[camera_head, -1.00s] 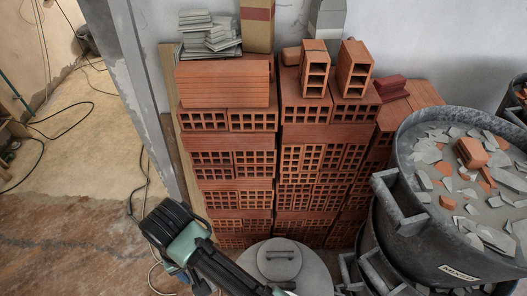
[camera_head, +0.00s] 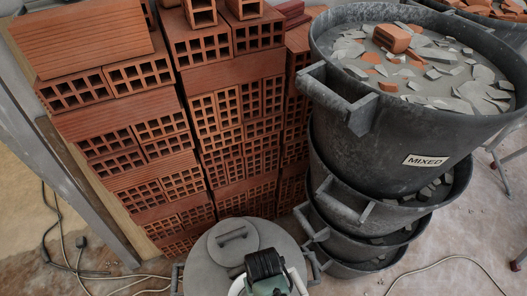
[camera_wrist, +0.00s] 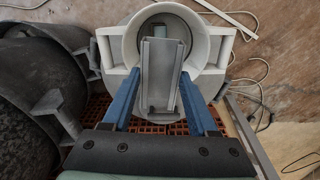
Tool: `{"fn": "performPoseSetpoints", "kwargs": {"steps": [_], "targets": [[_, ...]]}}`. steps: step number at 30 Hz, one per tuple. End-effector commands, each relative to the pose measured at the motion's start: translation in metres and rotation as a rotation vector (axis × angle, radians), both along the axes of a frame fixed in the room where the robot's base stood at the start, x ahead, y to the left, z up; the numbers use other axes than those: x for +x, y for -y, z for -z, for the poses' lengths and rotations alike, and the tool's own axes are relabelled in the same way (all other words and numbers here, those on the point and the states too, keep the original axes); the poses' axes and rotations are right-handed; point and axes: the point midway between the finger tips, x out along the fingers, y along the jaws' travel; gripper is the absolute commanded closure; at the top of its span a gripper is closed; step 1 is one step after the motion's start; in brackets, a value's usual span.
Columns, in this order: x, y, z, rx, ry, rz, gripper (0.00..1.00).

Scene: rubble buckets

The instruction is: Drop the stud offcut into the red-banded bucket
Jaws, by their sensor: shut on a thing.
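My gripper (camera_wrist: 160,88) is shut on the stud offcut (camera_wrist: 158,60), a grey metal channel held between its two blue fingers in the wrist view. Behind the offcut is a pale, round, open-topped container (camera_wrist: 131,42) with bracket-like handles at its sides. The offcut overlaps its opening; I cannot tell how high above it the offcut is. No red band shows on this container or on any other bucket in view. In the head view the end of my arm (camera_head: 268,272) is at the bottom edge, and its fingers and the offcut are hidden.
A stack of black buckets, its top one labelled MIXED (camera_head: 425,160) and filled with rubble, stands to the right. Hollow red bricks (camera_head: 150,130) are piled to the left. A grey round lid (camera_head: 232,245) lies between them. Cables (camera_head: 440,262) trail on the floor.

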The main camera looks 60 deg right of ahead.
Motion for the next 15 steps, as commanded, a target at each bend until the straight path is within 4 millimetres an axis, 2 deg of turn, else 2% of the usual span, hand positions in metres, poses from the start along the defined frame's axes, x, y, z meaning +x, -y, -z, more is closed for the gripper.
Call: {"fn": "performPoseSetpoints", "kwargs": {"steps": [8, 15], "targets": [[-0.003, 0.001, 0.018, 0.000, 0.002, 0.004, 0.98], [-0.003, 0.001, 0.046, 0.000, 0.002, 0.004, 0.98]]}}
